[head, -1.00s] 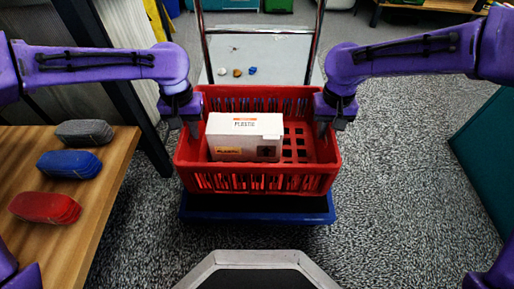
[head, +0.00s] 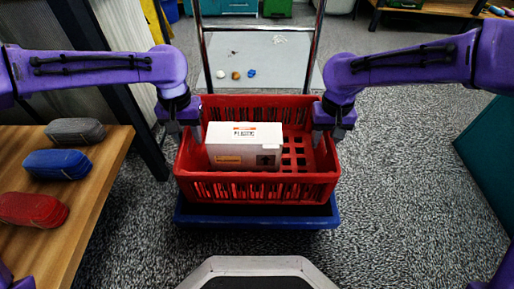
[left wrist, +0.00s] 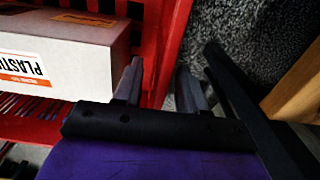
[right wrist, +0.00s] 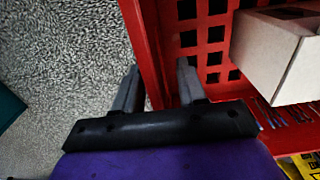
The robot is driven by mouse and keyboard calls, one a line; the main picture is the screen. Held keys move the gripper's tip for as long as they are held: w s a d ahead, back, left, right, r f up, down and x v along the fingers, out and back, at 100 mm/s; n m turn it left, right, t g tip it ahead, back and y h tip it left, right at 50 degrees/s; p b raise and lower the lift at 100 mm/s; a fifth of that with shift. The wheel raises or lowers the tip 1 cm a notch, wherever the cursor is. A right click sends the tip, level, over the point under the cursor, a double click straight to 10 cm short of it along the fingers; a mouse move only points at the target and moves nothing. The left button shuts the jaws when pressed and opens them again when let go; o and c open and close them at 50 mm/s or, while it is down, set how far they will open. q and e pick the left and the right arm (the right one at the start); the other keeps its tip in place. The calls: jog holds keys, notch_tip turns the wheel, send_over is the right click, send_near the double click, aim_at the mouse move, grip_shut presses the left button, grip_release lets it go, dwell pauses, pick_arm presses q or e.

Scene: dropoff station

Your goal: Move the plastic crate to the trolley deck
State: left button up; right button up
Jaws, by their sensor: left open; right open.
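The red plastic crate (head: 258,188) stands upright on a blue base (head: 255,218) in the middle of the head view. A white box (head: 244,157) marked "plastic" lies inside it. My left gripper (head: 188,132) is open at the crate's left wall; in the left wrist view its fingers (left wrist: 160,88) stand either side of the red wall (left wrist: 172,45). My right gripper (head: 328,132) is open at the right wall; its fingers (right wrist: 158,88) straddle that wall (right wrist: 148,45). The trolley's pale deck (head: 290,70), with a chrome handle frame, lies behind the crate.
Several small items, including a blue one (head: 252,73), lie on the deck. A wooden table (head: 95,200) at left holds grey, blue and red pouches. A dark post (head: 115,80) stands near the left arm. A teal panel (head: 490,150) is at right; carpet between is clear.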

pick_arm(q)
notch_tip(320, 180, up, 10)
jog(key=shift+r, duration=0.25)
pick_arm(e)
notch_tip(320, 180, up, 12)
jog(key=shift+r, duration=0.1)
dwell(0.3)
